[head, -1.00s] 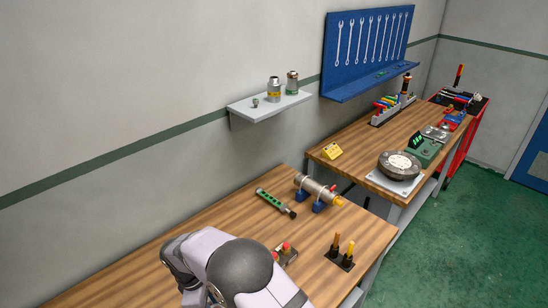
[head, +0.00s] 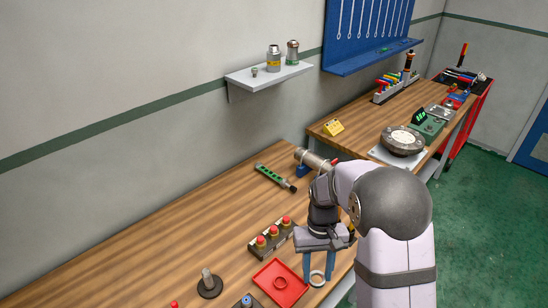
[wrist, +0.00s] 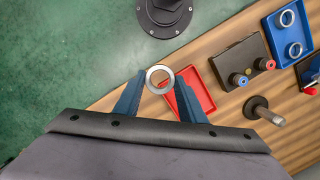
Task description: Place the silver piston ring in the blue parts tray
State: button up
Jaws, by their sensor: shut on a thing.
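The silver piston ring (wrist: 150,73) is held between the two blue fingertips of my gripper (wrist: 159,80) in the wrist view, with its round hole facing the camera. In the head view my gripper (head: 318,271) points down, with the ring (head: 312,284) at its tips beside the red tray. The blue parts tray (wrist: 275,36) is at the upper right of the wrist view, apart from my gripper. Two silver rings lie in it. The blue tray cannot be made out in the head view.
A red tray (wrist: 204,88) lies close to the held ring. A dark button box (wrist: 238,58) lies between the red and blue trays. An upright post on a round base (wrist: 268,113) stands nearby. Red buttons (head: 274,234) and a green-marked tool (head: 272,175) are on the bench.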

jog(key=shift+w+d+f+m, duration=0.15)
jog(key=shift+d+m, duration=0.1)
jog(key=shift+d, duration=0.6)
jog(key=shift+d+f+m, duration=0.1)
jog(key=shift+d+m, duration=0.15)
jog(key=shift+d, duration=0.55)
